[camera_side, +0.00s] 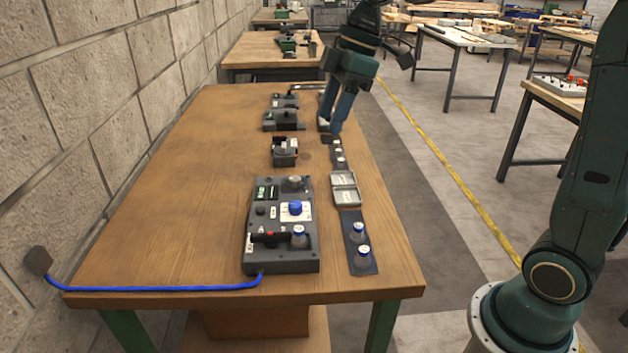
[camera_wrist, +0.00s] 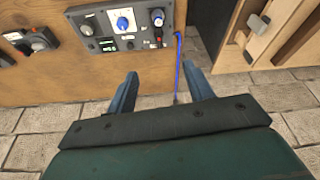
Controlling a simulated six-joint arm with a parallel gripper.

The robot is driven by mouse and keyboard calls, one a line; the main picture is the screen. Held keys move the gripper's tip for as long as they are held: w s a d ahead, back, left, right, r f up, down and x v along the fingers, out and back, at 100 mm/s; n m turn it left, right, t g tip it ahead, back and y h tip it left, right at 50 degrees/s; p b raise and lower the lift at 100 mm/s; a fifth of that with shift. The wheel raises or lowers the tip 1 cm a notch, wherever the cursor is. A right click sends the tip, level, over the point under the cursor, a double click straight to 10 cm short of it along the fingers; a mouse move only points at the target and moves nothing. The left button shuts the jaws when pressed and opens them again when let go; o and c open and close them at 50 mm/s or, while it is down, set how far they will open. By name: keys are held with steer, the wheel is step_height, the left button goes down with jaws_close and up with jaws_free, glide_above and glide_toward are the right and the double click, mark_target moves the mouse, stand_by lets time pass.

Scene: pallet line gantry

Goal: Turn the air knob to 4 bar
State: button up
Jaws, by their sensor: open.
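A dark grey panel box (camera_side: 251,228) lies near the front end of the wooden bench. On it is a blue knob (camera_side: 295,207) set on a white plate, seemingly the air knob. The blue knob also shows at the top of the wrist view (camera_wrist: 122,23). Scale marks and the knob's setting are too small to read. My gripper (camera_side: 335,130) is open and empty, above the right side of the bench, well behind the panel box. In the wrist view its two blue fingers (camera_wrist: 160,72) stand apart, with nothing between them.
A blue hose (camera_side: 150,289) runs from the panel to the wall (camera_side: 90,120). A grey open case (camera_side: 345,189) and other fixtures (camera_side: 285,151) stand behind. The bench's left side (camera_side: 190,180) is clear.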

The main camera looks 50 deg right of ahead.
steer(key=w+d+f+n+g+y, duration=0.1)
steer(key=w+d+f+n, duration=0.3)
steer(key=w, duration=0.4)
steer(key=n+g, duration=0.2)
steer(key=n, duration=0.3)
glide_toward(295, 204)
steer(key=d+v, duration=0.1)
steer(key=v, duration=0.4)
steer(key=shift+a+f, duration=0.1)
steer(key=shift+a+f+y, duration=0.1)
steer(key=shift+y, duration=0.2)
steer(key=shift+x, duration=6.8)
steer(key=c, duration=1)
